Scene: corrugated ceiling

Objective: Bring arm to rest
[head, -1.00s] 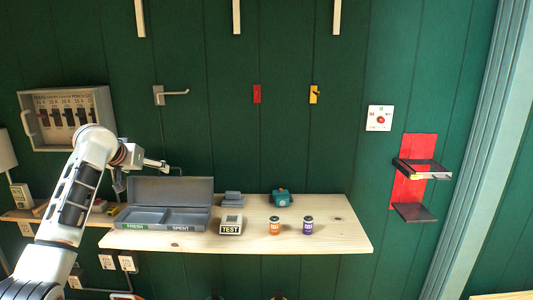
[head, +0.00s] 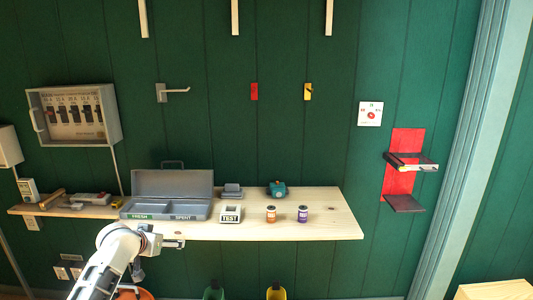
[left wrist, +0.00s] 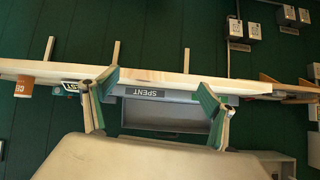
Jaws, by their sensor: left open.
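My left arm comes up from the bottom left of the head view. Its gripper (head: 172,243) is below the front edge of the wooden shelf, in front of the grey two-part box. In the left wrist view the two fingers of the gripper (left wrist: 160,105) are spread apart with nothing between them. The box's SPENT label (left wrist: 150,93) shows between the fingers there. The right gripper is in neither view.
The wooden shelf (head: 335,223) holds the open grey box (head: 172,184), a TEST device (head: 231,214), an orange can (head: 271,214), a purple can (head: 303,214) and a teal object (head: 277,189). A breaker panel (head: 75,115) hangs at left. Space before the shelf's right half is clear.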

